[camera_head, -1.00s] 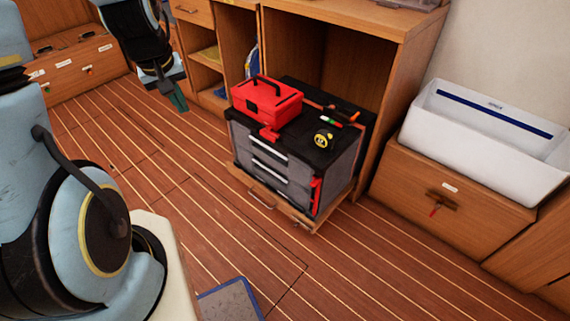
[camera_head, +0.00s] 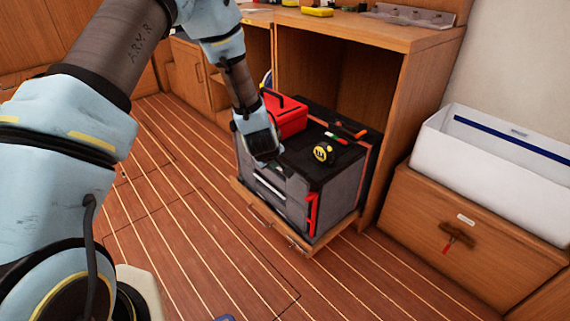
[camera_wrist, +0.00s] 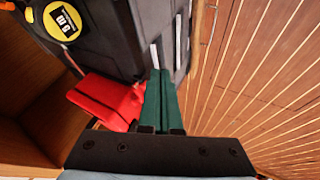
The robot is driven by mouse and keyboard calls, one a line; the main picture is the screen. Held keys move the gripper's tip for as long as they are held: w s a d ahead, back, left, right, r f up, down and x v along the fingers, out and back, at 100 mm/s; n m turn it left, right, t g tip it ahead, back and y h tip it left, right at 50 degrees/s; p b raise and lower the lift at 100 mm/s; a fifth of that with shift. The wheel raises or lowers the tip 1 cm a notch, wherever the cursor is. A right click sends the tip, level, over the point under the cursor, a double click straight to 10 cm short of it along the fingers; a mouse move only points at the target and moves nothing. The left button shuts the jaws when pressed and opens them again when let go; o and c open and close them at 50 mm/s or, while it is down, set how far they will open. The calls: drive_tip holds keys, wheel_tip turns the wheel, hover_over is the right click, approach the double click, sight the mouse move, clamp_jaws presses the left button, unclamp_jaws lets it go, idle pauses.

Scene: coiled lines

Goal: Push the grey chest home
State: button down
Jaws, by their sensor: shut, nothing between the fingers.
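The grey chest (camera_head: 287,196) has a black top, light drawer handles and a red catch. It stands on a pulled-out wooden tray (camera_head: 317,246) and juts from the open cabinet bay. My gripper (camera_head: 267,160) is at the chest's front upper edge, left of its middle. In the wrist view the green fingers (camera_wrist: 161,98) are together and empty, beside the chest (camera_wrist: 118,34) and its pale handles. Whether they touch it I cannot tell. A red toolbox (camera_head: 290,118) on the chest is partly hidden behind my gripper; it also shows in the wrist view (camera_wrist: 103,101).
A yellow tape measure (camera_head: 323,153) and small hand tools (camera_head: 345,131) lie on the chest. The cabinet bay (camera_head: 345,60) behind is open. A white bin (camera_head: 490,155) tops a wooden drawer unit (camera_head: 455,235) at right. The striped floor (camera_head: 185,215) in front is clear.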

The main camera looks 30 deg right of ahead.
sight(300, 162)
drive_tip(key=w+d+f, duration=0.3)
drive_tip(key=d, duration=0.2)
drive_tip(key=shift+d+f, duration=0.35)
drive_tip(key=shift+d, duration=0.05)
